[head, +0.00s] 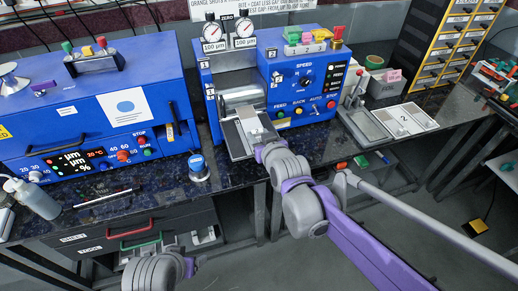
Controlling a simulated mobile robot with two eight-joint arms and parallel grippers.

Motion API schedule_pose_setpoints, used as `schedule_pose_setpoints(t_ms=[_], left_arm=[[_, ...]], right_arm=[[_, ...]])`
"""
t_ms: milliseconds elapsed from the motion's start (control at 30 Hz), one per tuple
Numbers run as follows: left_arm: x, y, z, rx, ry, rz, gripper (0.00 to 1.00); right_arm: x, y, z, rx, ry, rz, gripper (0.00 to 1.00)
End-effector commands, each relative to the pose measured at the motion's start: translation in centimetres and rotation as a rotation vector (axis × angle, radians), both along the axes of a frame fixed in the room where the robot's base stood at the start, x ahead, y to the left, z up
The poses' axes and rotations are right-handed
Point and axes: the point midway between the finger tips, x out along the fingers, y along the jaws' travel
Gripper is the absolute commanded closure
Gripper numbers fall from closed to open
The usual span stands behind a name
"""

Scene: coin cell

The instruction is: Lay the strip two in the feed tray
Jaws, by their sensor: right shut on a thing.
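The feed tray (236,147) is a grey metal plate at the front of the blue roller machine. A pale, flat strip (249,117) lies lengthwise over the tray, below the roller. I take it for strip two; no number is readable on it. My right gripper (262,146) is at the strip's near end, shut on it and hiding that end. I cannot tell whether the strip rests fully on the tray. My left gripper (195,264) is low in front of the bench, away from the strip; its jaws are too small to judge.
Right of the machine lie a grey tray (368,125) and pale plates, one marked 2 (403,122). A blue-topped jar (198,168) stands left of the feed tray. A blue oven-like machine (90,110) fills the left. Drawers (130,235) sit below the bench.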

Motion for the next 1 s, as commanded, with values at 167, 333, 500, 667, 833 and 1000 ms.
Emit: schedule_pose_setpoints(t_ms=[167,333,500,667,833,1000], left_arm=[[0.0,0.0,-0.3,0.000,0.001,0.000,0.23],[-0.1,0.0,-0.7,0.000,0.002,0.000,0.23],[-0.1,0.0,-0.9,0.000,0.003,0.000,0.23],[-0.1,0.0,-0.8,0.000,0.003,0.000,0.23],[-0.2,0.0,-1.1,0.000,0.004,0.000,0.23],[-0.2,0.0,-1.1,0.000,0.004,0.000,0.23]], right_arm=[[0.0,0.0,-1.6,0.000,0.000,-0.001,1.00],[0.1,0.0,-4.0,0.001,0.000,-0.001,1.00],[0.0,0.0,-5.3,0.000,0.000,-0.001,1.00],[0.0,0.0,-5.3,0.000,0.000,-0.001,1.00],[0.0,0.0,-5.6,0.000,0.000,0.000,1.00],[0.0,0.0,-5.5,0.000,0.000,0.000,0.28]])
